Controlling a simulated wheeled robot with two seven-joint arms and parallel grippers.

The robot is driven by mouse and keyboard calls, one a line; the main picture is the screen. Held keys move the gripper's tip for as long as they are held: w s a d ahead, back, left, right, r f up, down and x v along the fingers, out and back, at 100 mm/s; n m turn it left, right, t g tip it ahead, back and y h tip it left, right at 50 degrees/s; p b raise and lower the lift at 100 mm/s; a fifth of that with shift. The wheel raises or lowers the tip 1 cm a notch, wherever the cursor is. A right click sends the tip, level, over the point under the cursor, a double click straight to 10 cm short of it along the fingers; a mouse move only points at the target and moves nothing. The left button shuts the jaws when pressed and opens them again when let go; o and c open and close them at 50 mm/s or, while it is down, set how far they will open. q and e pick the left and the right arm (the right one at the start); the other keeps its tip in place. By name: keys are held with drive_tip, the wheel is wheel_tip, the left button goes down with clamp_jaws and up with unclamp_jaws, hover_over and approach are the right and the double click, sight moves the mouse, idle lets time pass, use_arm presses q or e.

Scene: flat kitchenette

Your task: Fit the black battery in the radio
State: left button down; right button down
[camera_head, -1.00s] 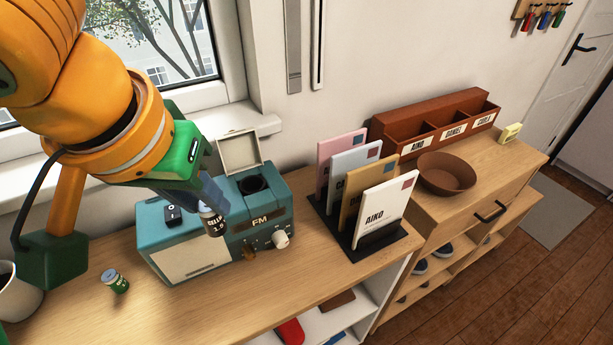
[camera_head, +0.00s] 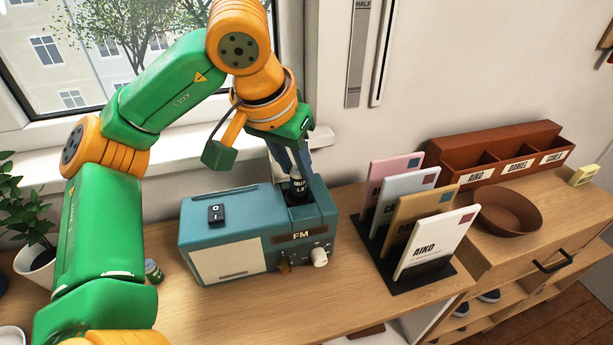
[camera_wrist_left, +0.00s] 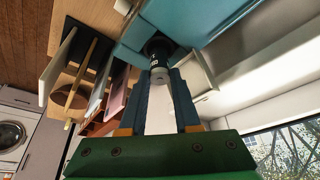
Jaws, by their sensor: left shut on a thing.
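The teal radio (camera_head: 256,226) stands on the wooden counter, with its FM label and knobs facing front. My left gripper (camera_head: 296,178) is above the radio's right end, pointing down, shut on the black battery (camera_head: 298,188). The battery is roughly upright, with its lower end at the dark round well; I cannot tell how deep it sits. In the left wrist view the battery (camera_wrist_left: 159,62) lies between the two fingertips, in line with the well (camera_wrist_left: 157,44). The cream lid (camera_wrist_left: 197,76) stands open beside it; in the head view it is mostly hidden behind the gripper. My right gripper is out of view.
A black switch (camera_head: 216,213) is on the radio's top. A letter rack (camera_head: 407,272), a brown bowl (camera_head: 508,212) and a brown sorter (camera_head: 493,152) are at the right. A potted plant (camera_head: 38,262) is far left.

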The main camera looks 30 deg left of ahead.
sight(293, 179)
use_arm(q)
wheel_tip(293, 179, down, 3)
drive_tip(key=shift+a+f, duration=0.1)
drive_tip(key=shift+f+b, duration=0.45)
drive_tip(key=shift+b, duration=0.15)
drive_tip(key=c, duration=0.6)
unclamp_jaws()
drive_tip(key=shift+r, duration=0.1)
drive_tip(key=shift+r, duration=0.1)
